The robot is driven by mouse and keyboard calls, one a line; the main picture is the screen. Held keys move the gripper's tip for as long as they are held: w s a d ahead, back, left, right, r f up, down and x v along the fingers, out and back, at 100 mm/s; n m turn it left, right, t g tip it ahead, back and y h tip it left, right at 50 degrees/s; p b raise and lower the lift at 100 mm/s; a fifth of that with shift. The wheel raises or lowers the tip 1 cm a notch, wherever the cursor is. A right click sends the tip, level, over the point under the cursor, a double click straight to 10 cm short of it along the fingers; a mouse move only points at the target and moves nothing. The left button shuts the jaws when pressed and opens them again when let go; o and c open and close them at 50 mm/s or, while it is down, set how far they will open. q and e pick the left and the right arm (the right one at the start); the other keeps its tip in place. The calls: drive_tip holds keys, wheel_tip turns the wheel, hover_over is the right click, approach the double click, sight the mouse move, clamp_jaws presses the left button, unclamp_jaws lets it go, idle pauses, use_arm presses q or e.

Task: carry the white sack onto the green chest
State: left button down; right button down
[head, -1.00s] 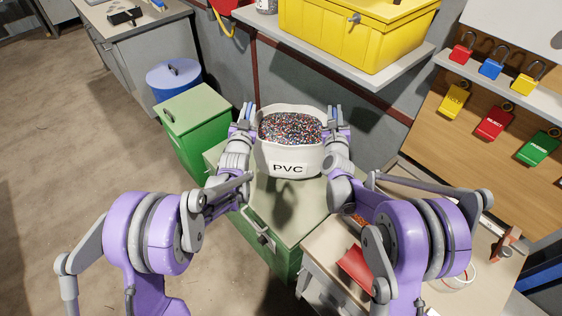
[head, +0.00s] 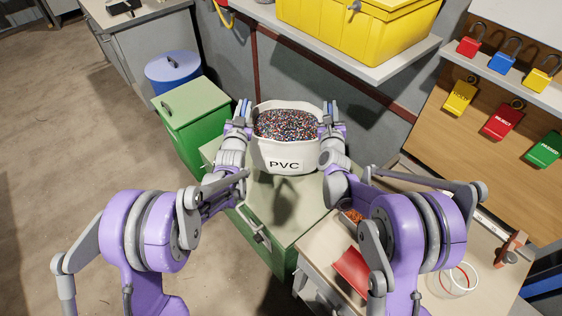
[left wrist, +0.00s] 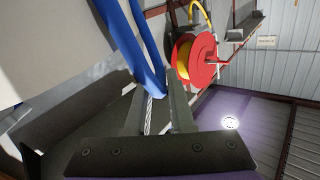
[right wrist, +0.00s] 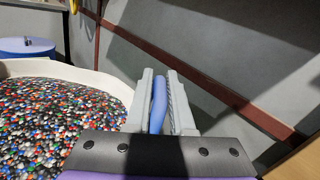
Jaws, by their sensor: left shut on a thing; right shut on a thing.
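The white sack (head: 284,157), marked PVC and full of coloured granules (head: 286,124), hangs upright between my grippers. Its shadow falls on the pale lid of the green chest (head: 283,213) under it; the sack seems to be above the lid, but its underside is hidden. My left gripper (head: 244,110) is shut on a blue strap handle (left wrist: 140,45) at the sack's left side. My right gripper (head: 329,112) is shut on the other blue handle (right wrist: 158,102) at the right side. The sack's rim also shows in the right wrist view (right wrist: 100,80).
A green bin (head: 198,130) and a blue drum (head: 172,72) stand left of the chest. A yellow box (head: 355,32) sits on a wall shelf (head: 345,58) behind. A bench (head: 325,255) with a red scoop (head: 352,272) and a clear beaker (head: 455,282) is at right.

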use_arm(q)
drive_tip(key=shift+a, duration=0.2)
use_arm(e)
drive_tip(key=shift+d, duration=0.3)
